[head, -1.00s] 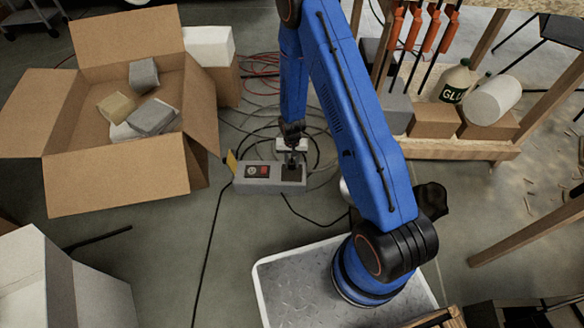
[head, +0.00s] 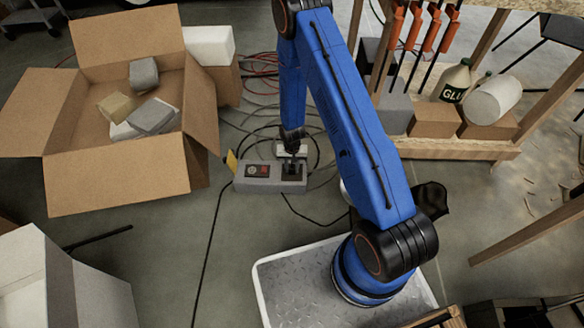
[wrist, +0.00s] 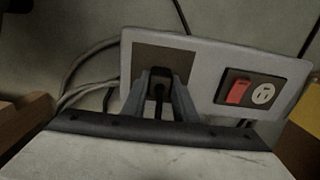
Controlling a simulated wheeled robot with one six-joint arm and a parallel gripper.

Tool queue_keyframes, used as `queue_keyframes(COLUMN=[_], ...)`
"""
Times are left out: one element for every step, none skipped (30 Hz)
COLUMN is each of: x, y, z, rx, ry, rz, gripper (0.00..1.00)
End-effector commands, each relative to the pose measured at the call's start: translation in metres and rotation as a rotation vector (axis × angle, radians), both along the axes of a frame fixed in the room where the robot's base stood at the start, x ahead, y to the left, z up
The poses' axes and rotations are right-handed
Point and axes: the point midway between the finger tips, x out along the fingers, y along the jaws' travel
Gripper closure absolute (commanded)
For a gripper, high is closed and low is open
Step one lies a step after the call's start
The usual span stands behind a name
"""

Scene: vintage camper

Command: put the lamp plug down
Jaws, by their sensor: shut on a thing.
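A grey power box (head: 240,184) lies on the floor in the head view. In the wrist view the box (wrist: 210,60) has a brown square pad (wrist: 150,57) at its left end and a red switch (wrist: 238,92) beside a pale socket (wrist: 263,94) at its right. My gripper (wrist: 160,82) is shut on the black lamp plug (wrist: 159,92), over the pad and away from the socket. In the head view my gripper (head: 291,168) is over the box's right end. I cannot tell whether the plug touches the pad; the fingers hide its sides.
Cables (head: 262,112) coil on the floor behind the box. An open carton (head: 110,190) with several blocks stands at left. A wooden bench (head: 450,150) stands at right.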

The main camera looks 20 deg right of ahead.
Motion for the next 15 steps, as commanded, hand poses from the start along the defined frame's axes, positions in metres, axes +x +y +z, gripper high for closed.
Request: queue_keyframes(x=[-0.0001, -0.0001, -0.0001, 0.0, 0.0, 0.0, 0.0, 0.0, -0.0001, 0.0, 0.0, 0.0, 0.0, 0.0, 0.0], y=[-0.0001, -0.0001, 0.0, 0.0, 0.0, 0.0, 0.0, 0.0, 0.0, 0.0, 0.0, 0.0, 0.0, 0.0, 0.0], z=[-0.0014, -0.002, -0.0021, -0.002, -0.002, -0.002, -0.002, -0.002, -0.002, -0.002, -0.002, -0.002, -0.002, -0.002, -0.0019], rx=[0.0, 0.0, 0.0, 0.0, 0.0, 0.0, 0.0, 0.0, 0.0, 0.0, 0.0, 0.0, 0.0, 0.0, 0.0], ry=[0.0, 0.0, 0.0, 0.0, 0.0, 0.0, 0.0, 0.0, 0.0, 0.0, 0.0, 0.0, 0.0, 0.0, 0.0], rz=[0.0, 0.0, 0.0, 0.0, 0.0, 0.0, 0.0, 0.0, 0.0, 0.0, 0.0, 0.0, 0.0, 0.0, 0.0], gripper=[1.0, 1.0, 1.0, 1.0, 1.0, 0.65, 0.57, 0.55, 0.55, 0.55, 0.55, 0.55, 0.55, 0.55, 0.55])
